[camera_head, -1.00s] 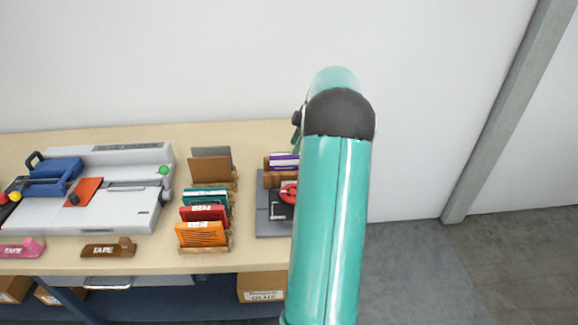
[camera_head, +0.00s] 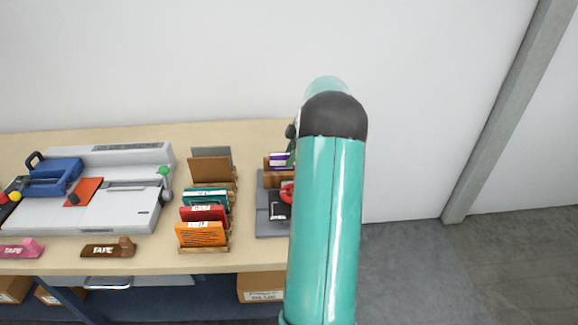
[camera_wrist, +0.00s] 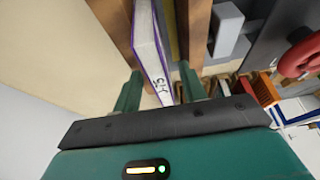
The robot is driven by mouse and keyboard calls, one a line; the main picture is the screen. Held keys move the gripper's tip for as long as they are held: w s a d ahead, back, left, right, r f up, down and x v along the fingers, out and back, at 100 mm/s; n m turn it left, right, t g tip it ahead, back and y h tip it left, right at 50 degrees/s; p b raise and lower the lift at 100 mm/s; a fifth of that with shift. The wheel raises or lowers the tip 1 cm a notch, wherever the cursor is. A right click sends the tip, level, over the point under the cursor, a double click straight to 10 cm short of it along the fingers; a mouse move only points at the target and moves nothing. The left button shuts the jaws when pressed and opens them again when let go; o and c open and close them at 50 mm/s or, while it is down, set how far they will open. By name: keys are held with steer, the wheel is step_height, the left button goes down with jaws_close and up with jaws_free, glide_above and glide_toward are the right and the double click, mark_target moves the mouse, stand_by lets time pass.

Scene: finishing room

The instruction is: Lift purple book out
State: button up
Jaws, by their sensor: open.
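The purple book (camera_head: 278,158) stands at the back of a wooden holder near the table's right end, partly hidden by my arm in the head view. In the wrist view the purple book (camera_wrist: 148,42) shows white pages, a purple cover edge and dark lettering, with wooden pieces on both sides. My gripper (camera_wrist: 160,86) is open, its two green fingertips on either side of the book's near end. I cannot tell whether either finger touches it. In the head view my arm hides most of the gripper.
The wooden holder (camera_wrist: 195,25) leaves little room beside the fingers. A red wheel (camera_wrist: 300,55) of the grey device is close by on the right. A rack with orange (camera_head: 201,234), red (camera_head: 204,213) and teal books stands left, beside a grey cutting machine (camera_head: 120,200). A wall is behind.

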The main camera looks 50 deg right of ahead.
stand_by(0.3)
jaws_close()
steer(key=shift+r, duration=0.1)
